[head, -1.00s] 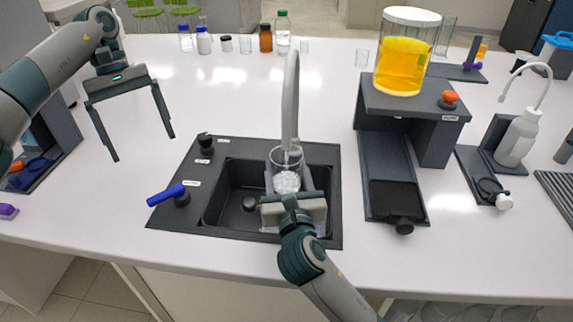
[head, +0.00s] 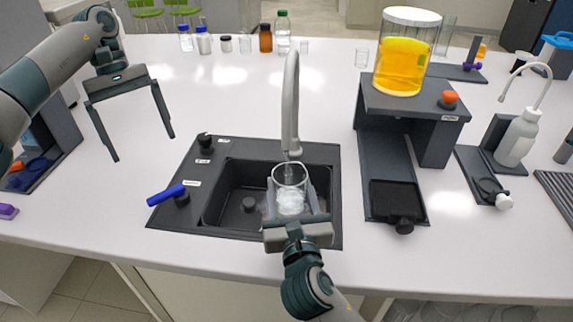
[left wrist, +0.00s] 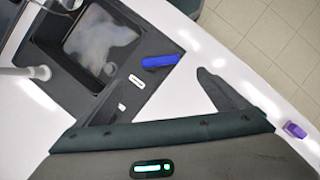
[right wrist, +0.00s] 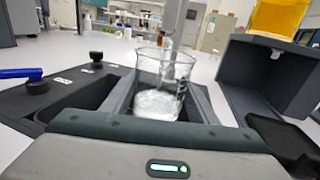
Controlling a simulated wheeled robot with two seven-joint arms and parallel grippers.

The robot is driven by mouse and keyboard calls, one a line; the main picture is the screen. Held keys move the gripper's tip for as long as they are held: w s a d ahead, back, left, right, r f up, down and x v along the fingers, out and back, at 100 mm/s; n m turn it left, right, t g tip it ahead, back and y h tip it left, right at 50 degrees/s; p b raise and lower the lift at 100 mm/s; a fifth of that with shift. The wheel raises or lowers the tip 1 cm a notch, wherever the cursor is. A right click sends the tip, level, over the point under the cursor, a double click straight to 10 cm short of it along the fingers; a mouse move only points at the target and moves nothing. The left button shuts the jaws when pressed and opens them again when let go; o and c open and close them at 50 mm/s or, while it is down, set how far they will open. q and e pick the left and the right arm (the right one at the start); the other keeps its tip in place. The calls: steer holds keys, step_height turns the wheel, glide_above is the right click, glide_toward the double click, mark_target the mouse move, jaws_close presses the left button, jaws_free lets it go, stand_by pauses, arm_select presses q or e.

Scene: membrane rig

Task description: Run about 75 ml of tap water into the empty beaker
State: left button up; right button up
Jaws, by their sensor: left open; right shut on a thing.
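The clear glass beaker (head: 290,188) stands upright over the black sink (head: 232,190), at the spout of the grey tap (head: 291,105). Whitish, bubbly water sits in its lower part; it also shows in the right wrist view (right wrist: 158,100). A pale streak inside the beaker looks like running water. I cannot read the level against the marks. My right gripper (head: 293,208) is shut around the beaker from the front. The blue tap lever (head: 166,195) points left on the sink's front left corner. My left gripper (head: 143,148) is open and empty above the counter, left of the sink.
A black knob (head: 205,143) stands on the sink's back left corner. Right of the sink is a dark stand (head: 415,105) bearing a jar of yellow liquid (head: 402,65). A wash bottle (head: 520,137) stands further right. Several bottles line the back.

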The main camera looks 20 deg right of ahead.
arm_select(q)
steer(key=shift+w+a, duration=0.1)
steer(key=c, duration=0.8)
steer(key=shift+w+a+f, duration=0.15)
steer(key=shift+w+a, duration=0.1)
steer(key=shift+a, duration=0.1)
steer(key=c, duration=1)
steer(key=shift+w+a+f+t, duration=0.25)
steer(key=shift+w+a, duration=0.15)
steer(key=shift+a, duration=0.1)
steer(key=shift+w+a+f+t, duration=0.25)
steer(key=shift+w+a, duration=0.15)
steer(key=shift+a, duration=0.1)
jaws_close()
steer(key=shift+w+a+f+y, duration=0.15)
steer(key=shift+w+a+y, duration=0.15)
steer(key=shift+a, duration=0.1)
